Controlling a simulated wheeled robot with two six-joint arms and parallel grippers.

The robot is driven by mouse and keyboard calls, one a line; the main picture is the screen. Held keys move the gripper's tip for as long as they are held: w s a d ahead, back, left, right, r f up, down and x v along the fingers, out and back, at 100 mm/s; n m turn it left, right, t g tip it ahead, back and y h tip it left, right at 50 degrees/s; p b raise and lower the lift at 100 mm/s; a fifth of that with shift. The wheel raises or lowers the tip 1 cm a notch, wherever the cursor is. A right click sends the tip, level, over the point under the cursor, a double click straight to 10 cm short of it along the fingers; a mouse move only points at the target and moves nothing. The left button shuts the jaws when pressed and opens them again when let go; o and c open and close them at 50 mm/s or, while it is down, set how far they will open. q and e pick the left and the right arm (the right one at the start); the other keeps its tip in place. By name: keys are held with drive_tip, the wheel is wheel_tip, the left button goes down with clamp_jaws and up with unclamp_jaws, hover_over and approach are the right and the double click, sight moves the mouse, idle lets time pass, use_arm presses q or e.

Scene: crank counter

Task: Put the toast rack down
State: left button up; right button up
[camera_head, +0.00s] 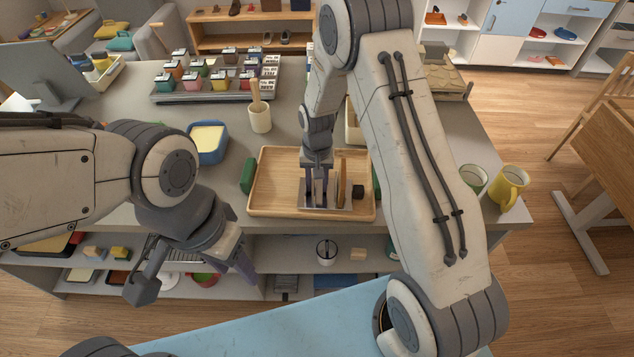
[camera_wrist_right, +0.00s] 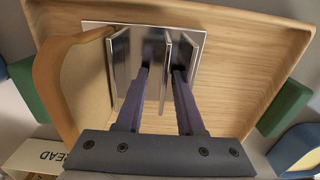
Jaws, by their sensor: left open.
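The toast rack (camera_head: 338,207) is a shiny metal rack with upright plates, low over or on the wooden tray (camera_head: 275,205); contact with the tray floor cannot be told. A bread slice (camera_wrist_right: 88,85) with brown crust stands at its left side in the right wrist view, where the rack's plates (camera_wrist_right: 120,60) also show. My right gripper (camera_head: 318,200) points straight down into the rack, its fingers (camera_wrist_right: 163,80) apart among the plates. Whether they clamp a plate is unclear. My left gripper (camera_head: 197,275) is open and empty, in front of the counter edge.
Green blocks (camera_head: 248,176) flank the tray. A blue butter dish (camera_head: 208,142) and a white cup with a wooden tool (camera_head: 260,118) stand behind left. A rack of jars (camera_head: 215,82) is further back. A yellow mug (camera_head: 509,187) and a green-lined cup (camera_head: 473,178) stand right of my right arm.

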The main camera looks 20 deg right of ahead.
drive_tip(key=shift+r, duration=0.3)
drive_tip(key=shift+w+r, duration=0.1)
drive_tip(key=shift+r, duration=0.25)
wheel_tip(320, 180, up, 10)
drive_tip(key=b, duration=0.2)
drive_tip(key=s+a+r+n, duration=0.2)
drive_tip(key=s+a+r, duration=0.2)
drive_tip(key=a, duration=0.1)
drive_tip(key=s+a+r+n, duration=0.1)
drive_tip(key=s+a+n, duration=0.1)
drive_tip(key=s, duration=0.6)
drive_tip(key=s+a+r+n, duration=0.1)
drive_tip(key=s+n, duration=0.3)
drive_tip(key=s, duration=0.4)
drive_tip(key=s+a+r+n+y, duration=0.1)
drive_tip(key=s+a+r+n, duration=0.1)
drive_tip(key=s, duration=0.6)
drive_tip(key=shift+a+n, duration=0.55)
drive_tip(key=shift+n, duration=0.05)
